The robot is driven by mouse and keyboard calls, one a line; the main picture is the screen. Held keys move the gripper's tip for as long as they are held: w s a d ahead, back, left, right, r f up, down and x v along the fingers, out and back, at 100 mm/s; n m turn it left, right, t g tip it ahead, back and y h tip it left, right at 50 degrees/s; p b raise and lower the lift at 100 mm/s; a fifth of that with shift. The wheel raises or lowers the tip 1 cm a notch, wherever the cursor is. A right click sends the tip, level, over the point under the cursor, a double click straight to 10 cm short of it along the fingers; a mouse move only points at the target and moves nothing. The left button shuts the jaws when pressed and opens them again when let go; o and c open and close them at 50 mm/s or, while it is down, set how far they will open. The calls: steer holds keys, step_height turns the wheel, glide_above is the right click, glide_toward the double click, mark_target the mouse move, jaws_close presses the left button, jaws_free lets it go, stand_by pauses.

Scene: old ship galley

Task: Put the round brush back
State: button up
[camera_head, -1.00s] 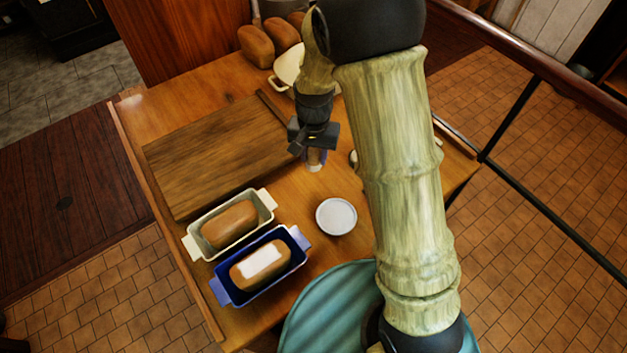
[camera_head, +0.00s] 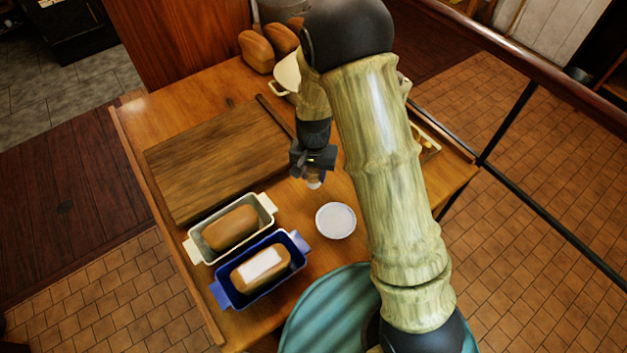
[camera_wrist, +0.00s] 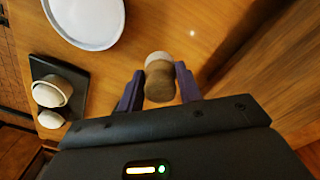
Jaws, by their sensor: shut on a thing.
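The round brush (camera_wrist: 159,82), with a brown waisted body and a pale round end, is between the two fingers of my gripper (camera_wrist: 158,76) in the wrist view. My gripper is shut on it. In the head view my gripper (camera_head: 313,168) points down over the table, right of the wooden board, and the brush's pale end (camera_head: 314,184) shows just below it. Whether the brush touches the table is unclear. A dark tray (camera_wrist: 40,68) holding two pale, rounded pieces lies at the left of the wrist view.
A white round dish (camera_head: 336,221) stands near my gripper. A cream loaf pan (camera_head: 194,249) and a blue loaf pan (camera_head: 220,292) hold loaves. The wooden board (camera_head: 210,165) lies left. A tray with small yellow items (camera_head: 428,146) is partly hidden by my arm.

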mark_target(313, 182)
steer(key=shift+f+p, duration=0.35)
steer(key=shift+f, duration=1.7)
steer(key=o, duration=0.9)
steer(key=shift+f, duration=0.1)
step_height(313, 182, up, 12)
steer(key=shift+r+b, duration=0.15)
steer(key=shift+b, duration=0.8)
